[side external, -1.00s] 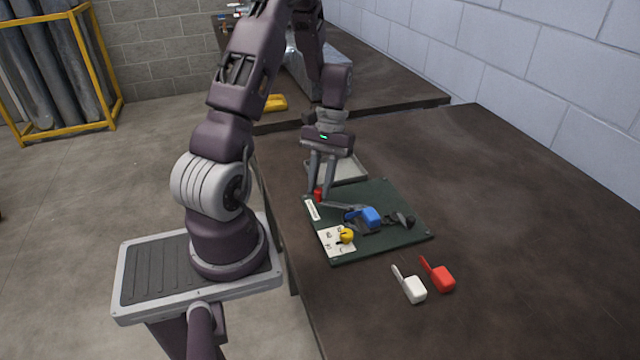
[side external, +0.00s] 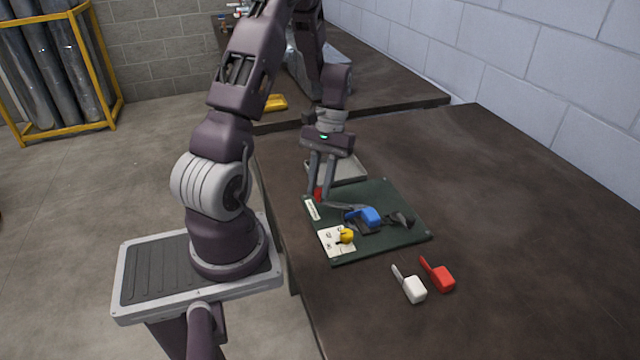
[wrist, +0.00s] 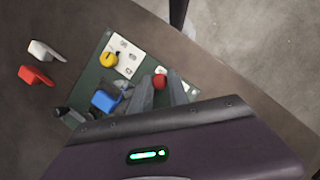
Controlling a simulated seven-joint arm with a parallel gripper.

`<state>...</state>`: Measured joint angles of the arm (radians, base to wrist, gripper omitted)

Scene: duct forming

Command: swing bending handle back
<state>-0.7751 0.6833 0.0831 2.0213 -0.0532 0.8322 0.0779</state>
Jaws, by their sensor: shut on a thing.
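The bending handle is a grey lever (side external: 345,206) with a red knob (side external: 318,195) at its left end, on the dark green board (side external: 385,246). My gripper (side external: 321,195) reaches down to the knob end, with its fingers shut on the handle. In the wrist view, the red knob (wrist: 160,81) shows at the fingertips, and the fingers partly hide the lever. A blue block (side external: 370,216) sits at the middle of the board; it also shows in the wrist view (wrist: 105,100).
A yellow knob (side external: 346,236) stands on a white marked plate (side external: 331,246) at the board's front left. A black-knobbed lever (side external: 404,220) is at its right. White (side external: 413,290) and red (side external: 442,279) handled pieces lie in front. A grey tray (side external: 345,170) lies behind. The table's right side is clear.

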